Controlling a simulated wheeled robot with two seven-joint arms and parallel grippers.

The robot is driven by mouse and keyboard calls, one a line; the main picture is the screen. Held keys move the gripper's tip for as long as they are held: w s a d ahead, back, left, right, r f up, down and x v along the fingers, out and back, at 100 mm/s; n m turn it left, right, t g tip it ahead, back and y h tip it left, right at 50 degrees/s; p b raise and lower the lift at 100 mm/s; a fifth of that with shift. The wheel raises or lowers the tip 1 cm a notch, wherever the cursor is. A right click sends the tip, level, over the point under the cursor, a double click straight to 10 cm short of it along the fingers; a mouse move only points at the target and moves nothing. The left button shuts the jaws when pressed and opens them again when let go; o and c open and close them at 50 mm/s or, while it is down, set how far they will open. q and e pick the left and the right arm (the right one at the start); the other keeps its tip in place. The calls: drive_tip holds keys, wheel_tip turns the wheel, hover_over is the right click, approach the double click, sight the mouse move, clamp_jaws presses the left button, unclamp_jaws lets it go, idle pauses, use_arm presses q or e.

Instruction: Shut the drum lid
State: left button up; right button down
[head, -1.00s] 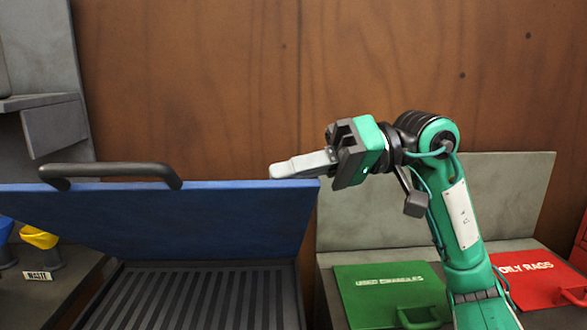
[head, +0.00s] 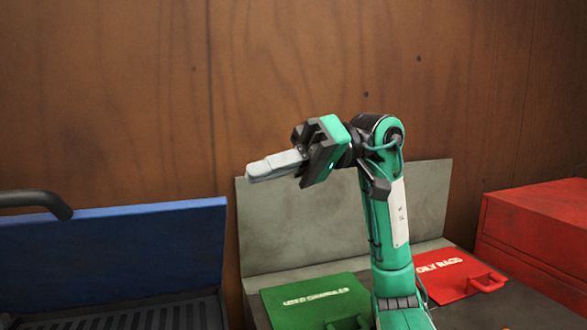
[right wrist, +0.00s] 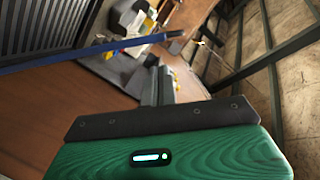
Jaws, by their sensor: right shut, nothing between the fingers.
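A blue lid (head: 120,250) with a black handle (head: 35,199) stands raised at the left of the head view, over a dark ribbed tray (head: 150,318). Its edge also shows as a blue strip in the right wrist view (right wrist: 85,53). No label marks it as the drum lid, so I cannot tell which lid is the drum's. My right gripper (head: 262,168) is shut and empty, pointing left, above and right of the blue lid's right end and apart from it. Its fingers show in the right wrist view (right wrist: 158,85). My left gripper is out of view.
A green lid (head: 315,300) and a red "OILY RAGS" lid (head: 450,277) lie flat at the right. A grey panel (head: 290,225) stands upright behind them. A red box (head: 540,225) is at far right. A brown wall (head: 120,100) closes the back.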

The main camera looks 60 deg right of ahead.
drive_tip(key=shift+v, duration=2.35)
